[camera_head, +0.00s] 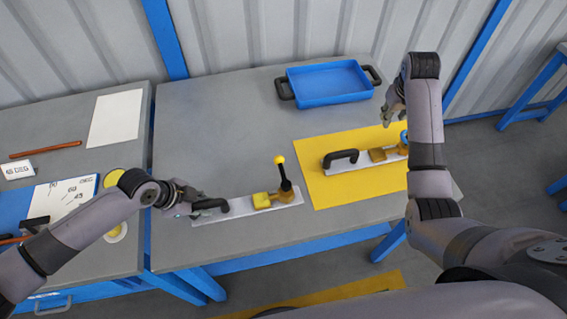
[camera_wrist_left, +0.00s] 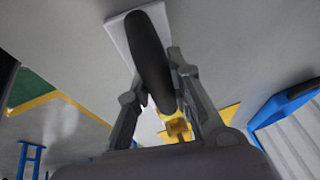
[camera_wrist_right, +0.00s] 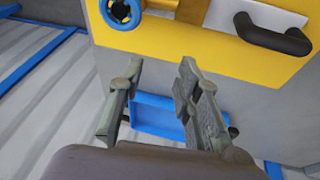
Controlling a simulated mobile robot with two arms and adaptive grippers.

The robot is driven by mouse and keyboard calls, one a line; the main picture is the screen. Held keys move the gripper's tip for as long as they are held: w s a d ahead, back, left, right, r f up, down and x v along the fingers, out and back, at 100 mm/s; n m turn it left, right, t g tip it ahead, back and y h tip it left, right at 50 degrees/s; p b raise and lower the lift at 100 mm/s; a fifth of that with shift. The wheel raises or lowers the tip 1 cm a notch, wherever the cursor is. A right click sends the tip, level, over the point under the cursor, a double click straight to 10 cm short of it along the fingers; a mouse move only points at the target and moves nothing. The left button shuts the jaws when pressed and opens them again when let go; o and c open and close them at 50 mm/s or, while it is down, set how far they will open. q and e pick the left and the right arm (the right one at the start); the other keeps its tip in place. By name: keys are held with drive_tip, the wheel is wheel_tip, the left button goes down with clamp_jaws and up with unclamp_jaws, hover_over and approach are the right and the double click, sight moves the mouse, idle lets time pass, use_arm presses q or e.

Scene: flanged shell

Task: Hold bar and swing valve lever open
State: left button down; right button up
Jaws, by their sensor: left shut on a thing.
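A white plate (camera_head: 233,211) near the table's front carries a black bar handle (camera_head: 212,206), a yellow valve body (camera_head: 264,201) and a black lever (camera_head: 285,183) with a yellow ball knob (camera_head: 279,160). The lever stands nearly upright. My left gripper (camera_head: 192,208) is shut on the black bar at the plate's left end. In the left wrist view the bar (camera_wrist_left: 150,60) lies between the fingers, with the yellow valve body (camera_wrist_left: 178,129) partly hidden behind them. My right gripper (camera_head: 392,108) is open and empty, raised above the table's right side; its fingers (camera_wrist_right: 160,72) are apart.
A yellow mat (camera_head: 330,192) on the right holds a second plate with a black handle (camera_head: 341,157), a yellow block and a blue wheel (camera_wrist_right: 120,12). A blue tray (camera_head: 328,84) stands at the back. A side table (camera_head: 75,160) with papers is left. The table's middle is clear.

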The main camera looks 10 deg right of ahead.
drive_tip(key=w+a+r+y, duration=0.1)
drive_tip(key=a+r, duration=0.1)
drive_tip(key=a, duration=0.5)
drive_tip(key=w+a+r+y, duration=0.1)
drive_tip(key=w+a, duration=0.1)
drive_tip(key=a, duration=0.4)
drive_tip(key=n+g+y, duration=0.1)
drive_tip(key=g+y, duration=0.1)
drive_tip(key=g, duration=0.1)
approach(282, 168)
drive_tip(key=f, duration=0.5)
drive_tip(key=a+f, duration=0.1)
drive_tip(key=f, duration=0.2)
drive_tip(key=shift+a, duration=0.1)
drive_tip(key=shift+c, duration=0.2)
clamp_jaws()
